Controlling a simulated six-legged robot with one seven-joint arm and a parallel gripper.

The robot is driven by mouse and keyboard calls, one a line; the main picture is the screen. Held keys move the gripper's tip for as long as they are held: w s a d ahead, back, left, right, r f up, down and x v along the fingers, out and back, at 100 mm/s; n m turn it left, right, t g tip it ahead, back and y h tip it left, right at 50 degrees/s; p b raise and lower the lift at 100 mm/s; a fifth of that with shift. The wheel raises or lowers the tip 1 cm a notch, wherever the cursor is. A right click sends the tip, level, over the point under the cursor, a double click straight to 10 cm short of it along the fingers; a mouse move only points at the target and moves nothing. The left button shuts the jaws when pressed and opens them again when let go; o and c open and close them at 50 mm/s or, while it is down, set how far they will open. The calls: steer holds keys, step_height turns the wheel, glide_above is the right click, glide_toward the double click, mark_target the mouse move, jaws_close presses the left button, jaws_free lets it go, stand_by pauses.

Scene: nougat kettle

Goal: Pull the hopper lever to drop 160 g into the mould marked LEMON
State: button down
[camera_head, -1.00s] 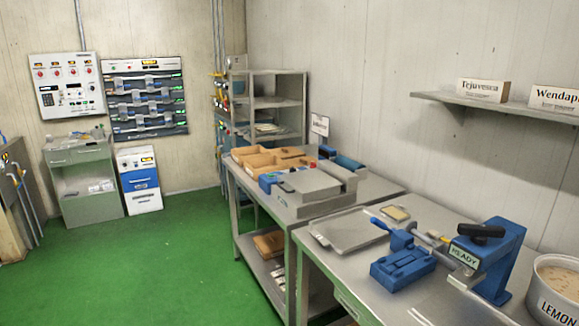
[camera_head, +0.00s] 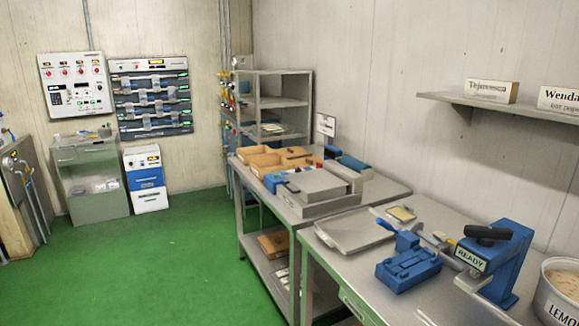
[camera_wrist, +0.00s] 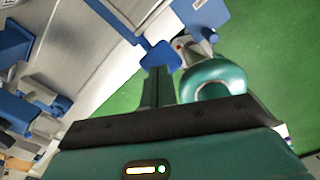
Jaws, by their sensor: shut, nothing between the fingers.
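I cannot tell whether that handle is the hopper lever. My gripper (camera_wrist: 158,72) shows only in the wrist view. Its fingers are together and hold nothing, over green floor and a blurred bench side, apart from the bench things.
A blue block fixture (camera_head: 408,270) and a metal tray (camera_head: 350,232) lie on the near bench. Wooden boxes (camera_head: 268,160) and grey blocks stand on the far bench. A wall shelf (camera_head: 490,105) bears name signs. The green floor (camera_head: 150,265) at left is clear.

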steer(key=shift+f, duration=0.1)
steer(key=shift+f, duration=3.05)
steer(key=shift+r, duration=5)
